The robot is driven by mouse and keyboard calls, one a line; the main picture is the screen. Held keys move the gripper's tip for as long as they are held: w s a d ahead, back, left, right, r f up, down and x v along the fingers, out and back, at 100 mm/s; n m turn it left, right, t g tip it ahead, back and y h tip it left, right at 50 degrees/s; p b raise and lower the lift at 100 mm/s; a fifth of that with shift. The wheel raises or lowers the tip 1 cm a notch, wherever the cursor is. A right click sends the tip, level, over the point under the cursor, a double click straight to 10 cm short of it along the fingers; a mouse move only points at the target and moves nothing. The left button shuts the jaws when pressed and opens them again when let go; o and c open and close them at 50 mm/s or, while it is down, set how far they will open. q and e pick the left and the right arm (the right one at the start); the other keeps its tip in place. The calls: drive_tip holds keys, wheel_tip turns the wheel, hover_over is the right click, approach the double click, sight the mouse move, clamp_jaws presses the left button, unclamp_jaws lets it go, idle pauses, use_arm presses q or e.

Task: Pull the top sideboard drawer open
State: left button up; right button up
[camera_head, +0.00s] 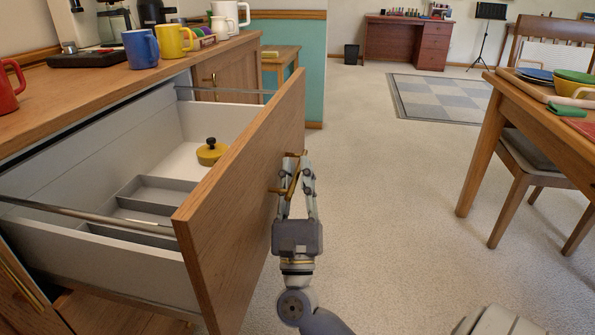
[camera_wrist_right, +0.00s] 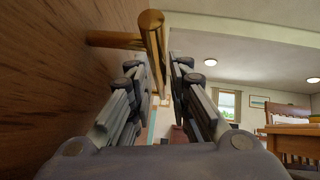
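The top sideboard drawer (camera_head: 245,185) stands pulled far out of the wooden sideboard (camera_head: 125,85). Its grey inside and metal side rails show. A yellow lidded pot (camera_head: 211,152) and a grey divider tray (camera_head: 150,195) are in it. The brass bar handle (camera_head: 292,181) is on the drawer's front; it also shows in the right wrist view (camera_wrist_right: 153,40). The fingertip contact is partly hidden. My left gripper is out of view.
Mugs, including a blue one (camera_head: 140,48), stand on the sideboard top. A wooden table (camera_head: 550,125) with dishes and a chair (camera_head: 518,170) are at the right. The carpet (camera_head: 400,200) between them is clear. A desk (camera_head: 408,40) stands far back.

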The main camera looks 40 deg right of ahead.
drive_tip(key=v, duration=1.1)
drive_tip(key=shift+s+f, duration=0.15)
drive_tip(key=shift+f, duration=0.05)
drive_tip(key=shift+a, duration=0.1)
